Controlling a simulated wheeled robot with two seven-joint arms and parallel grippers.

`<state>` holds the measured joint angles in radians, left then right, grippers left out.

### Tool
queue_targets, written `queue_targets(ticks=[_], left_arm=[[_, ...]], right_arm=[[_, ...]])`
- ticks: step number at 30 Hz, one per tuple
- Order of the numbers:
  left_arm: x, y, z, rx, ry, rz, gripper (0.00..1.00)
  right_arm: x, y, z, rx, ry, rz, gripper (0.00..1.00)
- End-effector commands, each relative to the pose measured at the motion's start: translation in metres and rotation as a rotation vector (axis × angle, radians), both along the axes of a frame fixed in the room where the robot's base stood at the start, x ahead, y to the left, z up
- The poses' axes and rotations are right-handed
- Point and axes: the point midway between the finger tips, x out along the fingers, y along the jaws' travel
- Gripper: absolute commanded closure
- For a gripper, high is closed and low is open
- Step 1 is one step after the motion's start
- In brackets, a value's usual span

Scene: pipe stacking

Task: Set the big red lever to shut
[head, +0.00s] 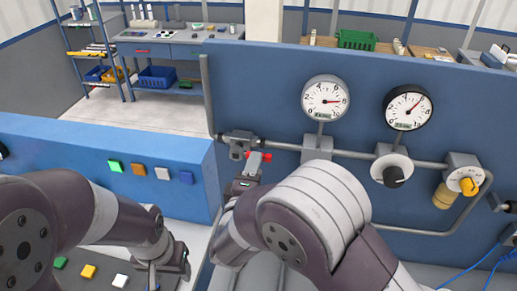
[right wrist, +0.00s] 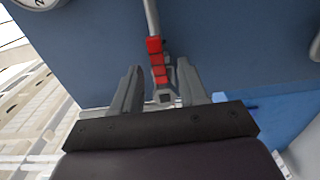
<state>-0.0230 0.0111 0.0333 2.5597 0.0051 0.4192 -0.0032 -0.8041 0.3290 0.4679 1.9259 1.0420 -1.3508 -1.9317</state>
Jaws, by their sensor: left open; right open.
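The big red lever (head: 266,157) is on a pipe valve at the left part of the blue panel, partly hidden by my right gripper. In the right wrist view the red lever (right wrist: 155,58) runs along the pipe, between and just beyond the fingertips. My right gripper (head: 249,172) is open, with one finger on each side of the lever in its wrist view (right wrist: 158,80). I cannot tell whether a finger touches it. My left gripper (head: 153,276) is low at the left, open, away from the lever and partly cut by the frame's edge.
Two round gauges (head: 326,97) (head: 408,108) sit above a pipe with a black knob (head: 393,175) and a yellow knob (head: 468,185) to the right. A blue ledge with coloured buttons (head: 138,169) is at the left. Shelves and a workbench (head: 165,48) stand behind.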

Motion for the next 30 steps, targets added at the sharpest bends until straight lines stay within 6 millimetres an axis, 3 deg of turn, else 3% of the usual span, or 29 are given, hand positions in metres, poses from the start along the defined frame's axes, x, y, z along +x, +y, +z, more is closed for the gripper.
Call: queue_targets(ticks=[3,7,18,19,23,30], left_arm=[[0.000,0.000,0.013,0.000,0.000,0.000,0.43],[0.000,0.000,0.018,0.000,0.000,0.000,0.43],[0.000,0.000,0.019,0.000,0.000,0.000,0.43],[0.000,0.000,0.019,0.000,0.000,0.000,0.43],[0.000,0.000,0.019,0.000,0.000,0.000,0.43],[0.000,0.000,0.017,0.000,0.000,0.000,0.43]], right_arm=[[0.023,-0.005,0.003,0.000,0.001,-0.003,0.57],[0.039,-0.008,0.002,0.002,0.001,-0.001,0.57],[0.048,-0.009,0.000,0.002,0.001,0.002,0.57],[0.047,-0.009,0.000,0.002,0.001,0.002,0.60],[0.047,-0.009,0.000,0.002,0.001,0.002,1.00],[0.048,-0.009,-0.002,0.007,0.001,0.000,1.00]])
